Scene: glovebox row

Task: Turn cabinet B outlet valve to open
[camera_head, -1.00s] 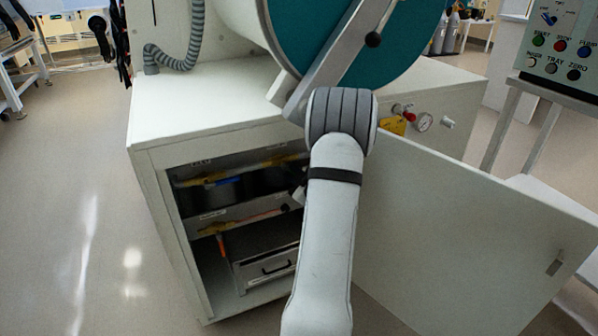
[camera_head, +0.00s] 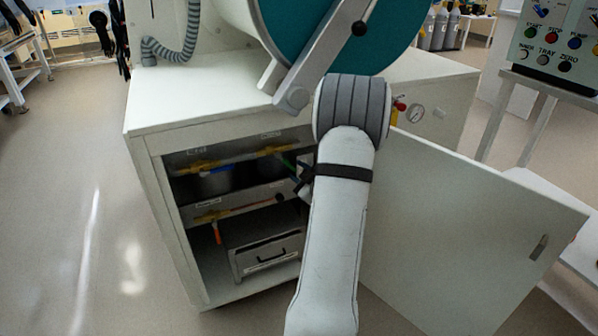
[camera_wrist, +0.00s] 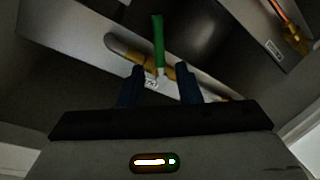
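The open cabinet (camera_head: 160,185) under the teal-fronted chamber holds brass pipes with valves. In the wrist view a green valve handle (camera_wrist: 157,40) stands on a brass pipe (camera_wrist: 128,52), crosswise to it, with a small white label below. My gripper (camera_wrist: 160,76) has its two dark fingers apart, near the handle's lower end; I cannot tell whether they touch it. In the head view the green handle (camera_head: 288,161) is partly visible at the upper right of the opening, and my gripper (camera_head: 303,182) is mostly hidden behind my arm. Which valve is the outlet is not readable.
The cabinet door (camera_head: 465,235) stands open on the right, beside my arm. The floor at left is clear.

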